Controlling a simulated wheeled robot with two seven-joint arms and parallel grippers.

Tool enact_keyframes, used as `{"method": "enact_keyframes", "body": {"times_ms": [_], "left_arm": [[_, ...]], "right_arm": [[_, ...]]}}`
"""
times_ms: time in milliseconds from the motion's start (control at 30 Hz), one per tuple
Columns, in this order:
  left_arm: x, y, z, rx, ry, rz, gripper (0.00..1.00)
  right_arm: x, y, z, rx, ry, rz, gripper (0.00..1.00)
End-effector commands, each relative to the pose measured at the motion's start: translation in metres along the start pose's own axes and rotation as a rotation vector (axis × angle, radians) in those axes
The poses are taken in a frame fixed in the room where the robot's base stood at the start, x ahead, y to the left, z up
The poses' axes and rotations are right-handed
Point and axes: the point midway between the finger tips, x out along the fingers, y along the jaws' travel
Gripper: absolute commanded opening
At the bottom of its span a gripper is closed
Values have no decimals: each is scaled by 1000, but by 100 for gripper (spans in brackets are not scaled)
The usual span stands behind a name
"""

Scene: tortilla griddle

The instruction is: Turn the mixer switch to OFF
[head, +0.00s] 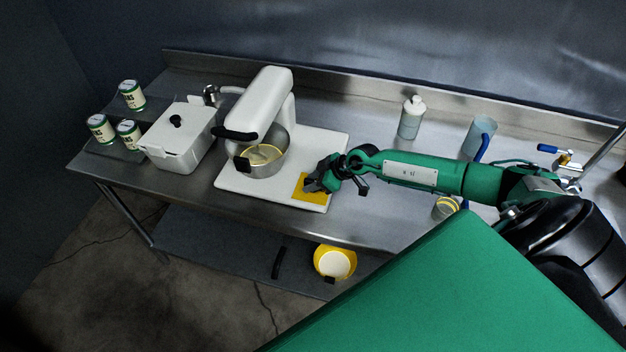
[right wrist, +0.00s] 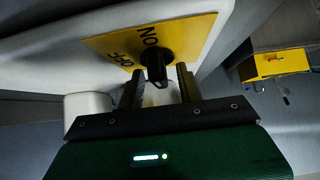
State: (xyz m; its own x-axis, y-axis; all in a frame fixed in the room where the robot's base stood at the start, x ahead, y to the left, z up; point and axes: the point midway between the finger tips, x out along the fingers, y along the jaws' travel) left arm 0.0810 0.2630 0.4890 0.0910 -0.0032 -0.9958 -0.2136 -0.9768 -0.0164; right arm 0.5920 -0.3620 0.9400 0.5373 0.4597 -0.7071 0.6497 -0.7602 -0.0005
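The white mixer (head: 262,105) stands on its white base on the steel counter, with a metal bowl (head: 268,166) under its head. The yellow switch plate (head: 311,197) is on the right front of the base. In the right wrist view the plate (right wrist: 185,40) carries the words ON and OFF and a black switch knob (right wrist: 155,62). I cannot tell its exact setting. My right gripper (head: 312,183) is at the plate and hides the knob in the head view. Its fingers (right wrist: 159,88) are apart, one on each side of the knob, with gaps visible. My left gripper is not in view.
A white lidded box (head: 178,148) and several cans (head: 131,95) stand left of the mixer. A white bottle (head: 411,118) and a bluish cup (head: 478,138) stand behind my right arm. A yellow-rimmed item (head: 335,262) is on the lower shelf.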

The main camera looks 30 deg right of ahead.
Motion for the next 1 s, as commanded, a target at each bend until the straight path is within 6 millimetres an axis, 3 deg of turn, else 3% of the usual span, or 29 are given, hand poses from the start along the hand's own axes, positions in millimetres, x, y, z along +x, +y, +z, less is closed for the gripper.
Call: {"method": "enact_keyframes", "body": {"times_ms": [267,433,1000], "left_arm": [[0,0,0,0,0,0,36],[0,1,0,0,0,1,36],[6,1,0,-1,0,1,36]], "right_arm": [[1,0,0,-1,0,0,34],[1,0,0,0,0,0,1],[2,1,1,-76,0,-77,0]]}}
